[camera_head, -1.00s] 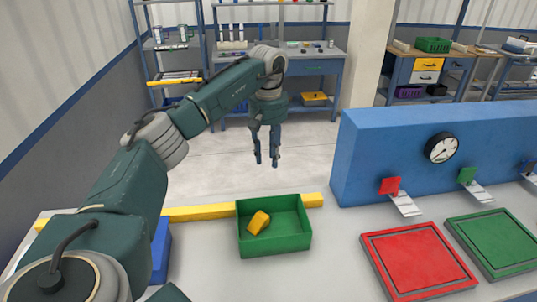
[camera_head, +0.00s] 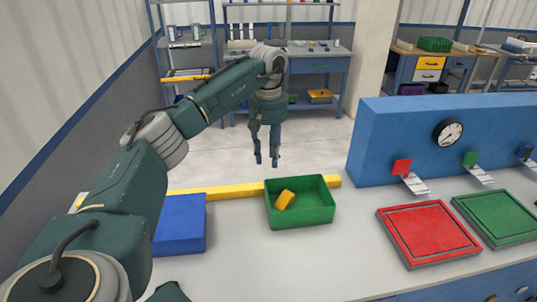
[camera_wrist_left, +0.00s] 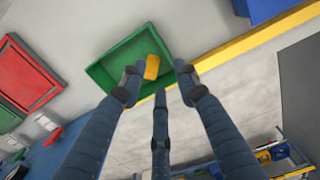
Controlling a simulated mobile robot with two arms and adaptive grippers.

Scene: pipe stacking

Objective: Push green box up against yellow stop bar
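The green box (camera_head: 302,218) is an open tray on the white table with a small yellow block (camera_head: 285,200) inside. The yellow stop bar (camera_head: 232,191) runs along the table's far edge, directly behind the box. The box hides part of the bar, and I cannot tell whether they touch. My left gripper (camera_head: 266,163) hangs beyond the bar, off the table's far side, with its fingers apart and empty. In the left wrist view, the box (camera_wrist_left: 112,62) and block (camera_wrist_left: 152,67) show past the spread fingers. My right gripper is not in view.
A blue box (camera_head: 180,226) stands left of the green box, near the bar. A red pad (camera_head: 428,232) and a green pad (camera_head: 498,218) lie to the right. A blue panel with a gauge (camera_head: 448,132) rises behind them. The table in front of the green box is clear.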

